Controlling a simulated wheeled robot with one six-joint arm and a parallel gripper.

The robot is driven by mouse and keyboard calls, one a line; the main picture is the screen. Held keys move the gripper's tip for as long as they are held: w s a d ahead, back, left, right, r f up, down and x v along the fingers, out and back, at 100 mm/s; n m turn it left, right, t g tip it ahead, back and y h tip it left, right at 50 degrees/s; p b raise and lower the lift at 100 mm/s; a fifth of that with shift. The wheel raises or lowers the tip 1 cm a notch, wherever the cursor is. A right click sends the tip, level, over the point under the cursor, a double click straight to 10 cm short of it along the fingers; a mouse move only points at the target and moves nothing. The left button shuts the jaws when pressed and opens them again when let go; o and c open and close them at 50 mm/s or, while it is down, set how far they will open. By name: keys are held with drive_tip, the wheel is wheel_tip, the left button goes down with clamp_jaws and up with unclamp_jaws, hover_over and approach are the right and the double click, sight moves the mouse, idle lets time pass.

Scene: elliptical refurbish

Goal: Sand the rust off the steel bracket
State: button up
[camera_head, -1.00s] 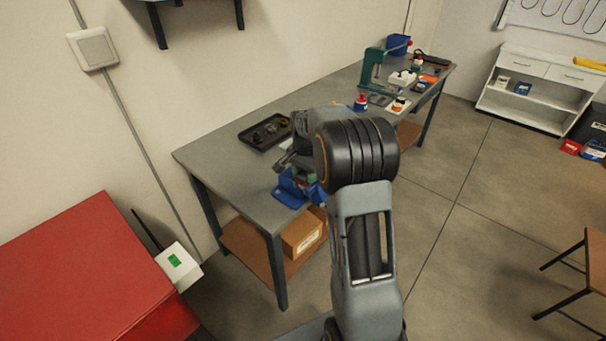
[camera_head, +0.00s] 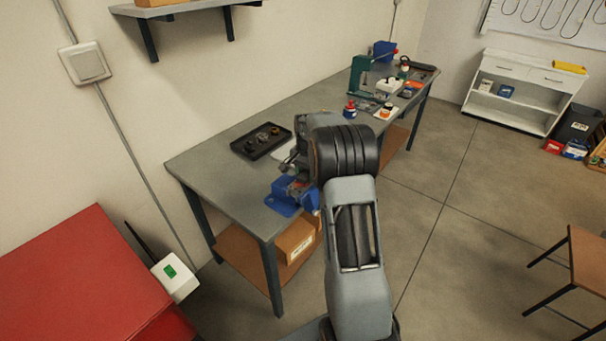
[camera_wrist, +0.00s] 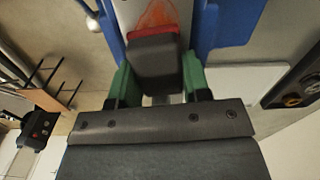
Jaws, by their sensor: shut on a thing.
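The steel bracket (camera_wrist: 128,14) shows at the top of the wrist view, grey with an orange-red rust patch (camera_wrist: 160,13). It sits between the blue jaws of a vise (camera_wrist: 226,22). The blue vise (camera_head: 282,200) stands on the near end of the workbench in the head view, partly hidden by my arm. My gripper (camera_wrist: 155,82) has green fingers shut on a dark sanding block (camera_wrist: 156,57). The block is at the edge of the rust patch and covers part of the bracket. I cannot tell whether it touches. In the head view my gripper (camera_head: 292,167) is over the vise, mostly hidden.
A black tray (camera_head: 243,150) with small parts lies behind the vise on the grey workbench (camera_head: 213,163). A green press (camera_head: 358,76) and several bottles and tools stand at the far end. A cardboard box (camera_head: 297,245) sits on the lower shelf. A red cabinet (camera_head: 75,270) is at left.

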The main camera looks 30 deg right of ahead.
sight(295, 190)
drive_tip(key=shift+r+b, duration=0.1)
drive_tip(key=shift+b, duration=0.3)
drive_tip(key=shift+s+a, duration=0.45)
drive_tip(key=shift+a, duration=0.65)
drive_tip(key=shift+s+a+f+b, duration=0.15)
drive_tip(key=shift+s+a+b, duration=0.3)
drive_tip(key=shift+a, duration=0.4)
drive_tip(key=shift+s+a+f+b, duration=0.1)
drive_tip(key=shift+s+a+b, duration=0.3)
drive_tip(key=shift+a, duration=0.45)
drive_tip(key=shift+s, duration=0.1)
drive_tip(key=shift+r+p, duration=2.3)
drive_tip(key=shift+r, duration=0.75)
